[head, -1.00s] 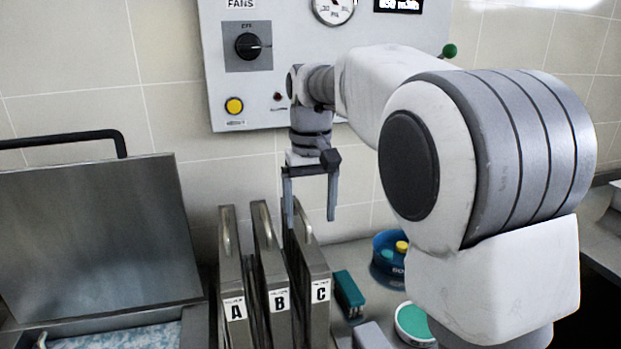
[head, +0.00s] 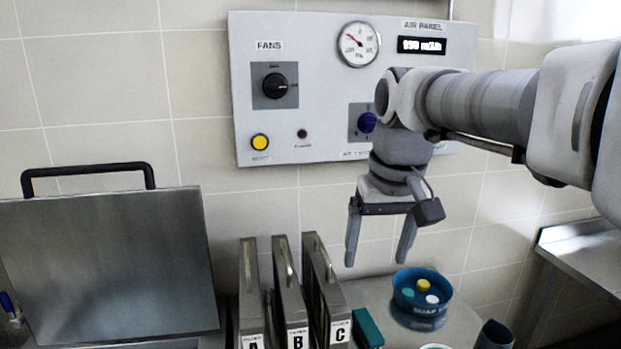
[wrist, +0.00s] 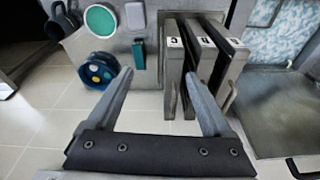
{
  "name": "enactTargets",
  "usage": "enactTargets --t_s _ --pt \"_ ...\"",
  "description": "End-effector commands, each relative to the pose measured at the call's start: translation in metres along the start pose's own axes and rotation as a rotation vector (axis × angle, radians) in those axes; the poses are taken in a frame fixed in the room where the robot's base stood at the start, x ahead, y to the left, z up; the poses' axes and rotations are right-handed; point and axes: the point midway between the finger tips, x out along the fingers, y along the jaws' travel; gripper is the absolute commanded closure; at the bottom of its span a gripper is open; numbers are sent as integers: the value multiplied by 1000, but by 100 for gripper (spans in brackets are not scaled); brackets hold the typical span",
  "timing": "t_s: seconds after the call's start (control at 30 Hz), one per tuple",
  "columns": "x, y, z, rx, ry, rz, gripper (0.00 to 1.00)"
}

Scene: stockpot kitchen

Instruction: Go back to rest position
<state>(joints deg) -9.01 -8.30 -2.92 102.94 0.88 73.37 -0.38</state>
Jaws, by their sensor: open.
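My gripper (head: 378,252) hangs from my arm in front of the wall panel, fingers pointing down and spread apart. It is open with nothing between its fingers. In the head view it is above and to the right of the filter panels, behind and left of the blue bowl. The filter panels A (head: 252,300), B (head: 290,300) and C (head: 327,290) stand upright side by side, apart from my gripper.
A blue bowl (head: 407,298) holds several coloured discs. A teal block (head: 367,328) lies beside panel C. A metal lid (head: 105,260) stands raised at left. The wall panel (head: 330,130) has a gauge (head: 358,44) and knobs close behind my arm. A metal side table (head: 590,255) is at right.

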Motion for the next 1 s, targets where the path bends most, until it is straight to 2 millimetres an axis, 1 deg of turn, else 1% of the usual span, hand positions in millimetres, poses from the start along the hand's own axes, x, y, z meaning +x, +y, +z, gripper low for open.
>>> enactTargets --t_s 0.03,0.27,0.4,0.5,0.6,0.7,0.8,1.0 --pt "-1 4 14 10 23 2 15" --pt "8 16 71 46 124 15 15" --pt "21 21 106 67 183 29 15" --pt "32 24 127 79 222 39 15" --pt "42 26 144 89 252 49 15" --pt "49 27 154 95 272 55 15" --pt "52 28 159 98 283 59 15" --pt "54 28 160 99 284 59 15"
